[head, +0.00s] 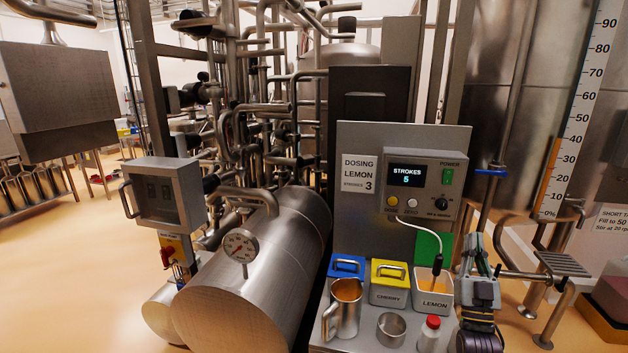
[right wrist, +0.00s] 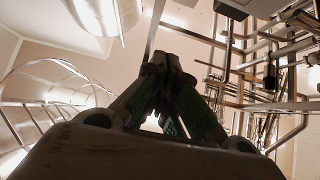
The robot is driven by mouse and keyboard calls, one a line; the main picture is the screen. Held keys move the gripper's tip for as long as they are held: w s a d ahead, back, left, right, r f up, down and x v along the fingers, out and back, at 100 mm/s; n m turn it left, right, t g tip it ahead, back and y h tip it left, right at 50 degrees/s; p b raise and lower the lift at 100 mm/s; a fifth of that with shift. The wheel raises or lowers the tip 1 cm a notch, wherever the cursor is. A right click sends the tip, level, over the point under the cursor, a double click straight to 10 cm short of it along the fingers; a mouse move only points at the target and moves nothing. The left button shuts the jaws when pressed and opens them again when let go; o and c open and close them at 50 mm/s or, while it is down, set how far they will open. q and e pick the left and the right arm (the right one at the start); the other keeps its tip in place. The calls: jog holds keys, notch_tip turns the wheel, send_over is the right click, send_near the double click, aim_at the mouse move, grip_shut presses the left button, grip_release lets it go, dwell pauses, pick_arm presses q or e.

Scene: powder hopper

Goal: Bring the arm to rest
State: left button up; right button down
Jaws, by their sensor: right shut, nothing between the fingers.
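My right gripper (head: 474,240) points upward at the right of the dosing station in the head view, with my dark wrist below it. It is shut and empty, beside the lemon bin and apart from it. In the right wrist view its fingertips (right wrist: 162,60) come together against ceiling and pipework, with nothing between them. My left gripper is not in view. The control box (head: 426,184) shows "STROKES 5" on its display. A sign (head: 358,173) reads "DOSING LEMON STROKES 3".
The lemon bin (head: 433,302) is open, beside the lidded cherry bin (head: 389,297) and a blue-lidded bin (head: 346,267). A steel jug (head: 345,318), a small steel cup (head: 391,329) and a red-capped bottle (head: 430,333) stand in front. A tank with a level scale (head: 568,130) stands right.

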jog(key=s+a+f+n+g+y, duration=0.1)
jog(key=a+f+g+y, duration=0.2)
jog(key=f, duration=0.4)
jog(key=s+a+f+n+g, duration=0.1)
jog(key=a+f+g, duration=0.2)
jog(key=f+g, duration=0.3)
jog(key=s+a+f+g+y, duration=0.1)
jog(key=a+f+g+y, duration=0.15)
jog(key=f, duration=0.55)
jog(key=s+a+f+n+g, duration=0.15)
jog(key=s+f+g, duration=0.25)
jog(key=s, duration=0.4)
jog(key=s+a+f+g, duration=0.3)
jog(key=s+f+g, duration=0.1)
jog(key=s, duration=0.4)
jog(key=s+a+f+n+g, duration=0.1)
jog(key=s+a+f+g, duration=0.3)
jog(key=s, duration=0.4)
notch_tip(320, 180, down, 34)
jog(key=s+d+r+g, duration=0.1)
jog(key=s+d, duration=0.1)
jog(key=s+d+f, duration=0.1)
jog(key=s+f, duration=0.9)
jog(key=s, duration=0.1)
jog(key=s+d+f+g, duration=0.1)
jog(key=s+d+f, duration=0.1)
jog(key=s+f, duration=0.8)
jog(key=shift+s+d, duration=0.3)
jog(key=shift+s, duration=0.45)
